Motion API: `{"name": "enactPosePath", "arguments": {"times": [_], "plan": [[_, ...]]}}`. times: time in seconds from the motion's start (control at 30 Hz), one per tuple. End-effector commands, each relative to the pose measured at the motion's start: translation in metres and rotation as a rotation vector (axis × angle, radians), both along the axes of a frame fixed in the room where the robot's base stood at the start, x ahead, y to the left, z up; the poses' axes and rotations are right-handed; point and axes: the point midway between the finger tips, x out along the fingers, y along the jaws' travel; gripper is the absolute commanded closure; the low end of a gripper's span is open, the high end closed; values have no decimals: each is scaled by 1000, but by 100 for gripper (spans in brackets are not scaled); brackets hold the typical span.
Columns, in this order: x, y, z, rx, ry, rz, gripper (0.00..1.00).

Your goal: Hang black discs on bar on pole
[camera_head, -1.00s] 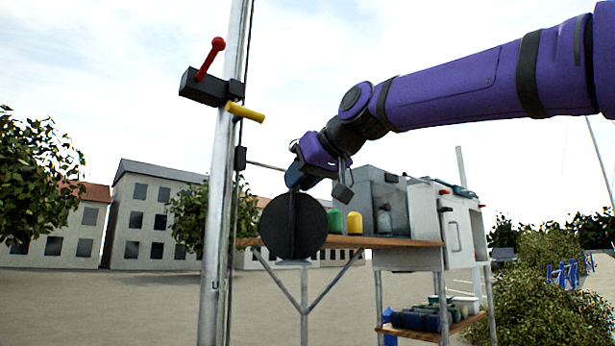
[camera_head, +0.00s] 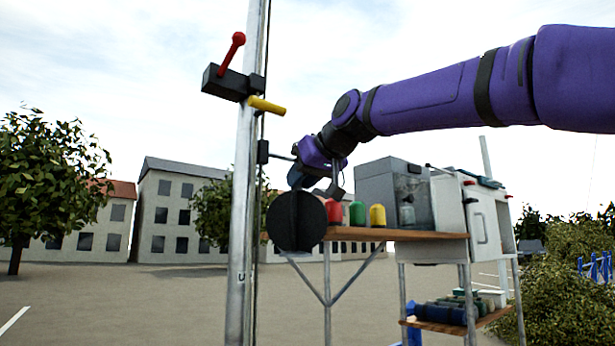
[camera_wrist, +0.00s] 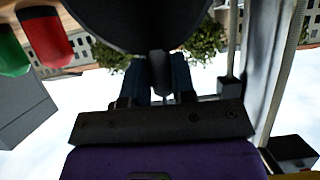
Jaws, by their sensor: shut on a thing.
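A black disc (camera_head: 284,224) hangs below my gripper (camera_head: 303,180), which is shut on it. In the wrist view the disc (camera_wrist: 140,18) fills the top middle, with its tab between my fingers (camera_wrist: 158,80). The metal pole (camera_head: 246,190) stands upright to the left of the disc. A thin bar (camera_head: 280,157) sticks out to the right from a small black mount (camera_head: 263,151) on the pole. The disc is below the bar's level in the head view, and my gripper hides the bar's right part. I cannot tell whether disc and bar touch.
A wooden shelf (camera_head: 420,235) behind the disc carries red (camera_head: 334,212), green (camera_head: 357,213) and yellow (camera_head: 377,215) objects and a grey box. On the pole above are a red-knobbed lever (camera_head: 231,52) and a yellow handle (camera_head: 267,106). Open air surrounds the pole's left side.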

Motion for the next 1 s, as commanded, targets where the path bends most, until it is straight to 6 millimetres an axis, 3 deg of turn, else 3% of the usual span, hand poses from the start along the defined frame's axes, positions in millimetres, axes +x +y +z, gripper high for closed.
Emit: {"name": "enactPosePath", "arguments": {"times": [0.33, 0.7, 1.0], "plan": [[21, 13, 0, 0, 0, -1, 100], [20, 13, -19, 1, 2, 0, 100], [20, 13, -22, 1, 0, 0, 100]]}}
